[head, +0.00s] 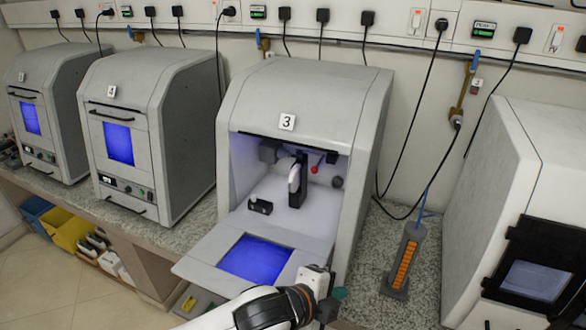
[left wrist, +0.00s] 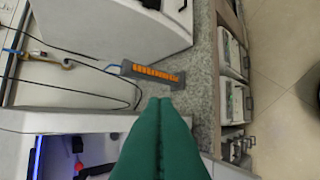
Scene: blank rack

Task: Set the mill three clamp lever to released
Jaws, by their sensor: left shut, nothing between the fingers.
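Mill three (head: 340,95) is the grey machine labelled 3, and its front door (head: 200,262) is folded down flat. Inside stand a black upright block (head: 299,197) with a white part on it and a small dark fixture (head: 260,206). A small red knob (head: 314,170) behind the block may be the clamp lever's end; its setting is too small to tell. My left gripper (head: 338,294) is outside the mill, at the door's right front corner. In the left wrist view its green fingers (left wrist: 167,115) are shut and empty. My right gripper is out of view.
Closed mill four (head: 118,140) stands to the left and a white machine (head: 500,180) to the right. A grey holder with orange strips (head: 404,262) stands on the speckled counter right of mill three. Black cables hang behind it.

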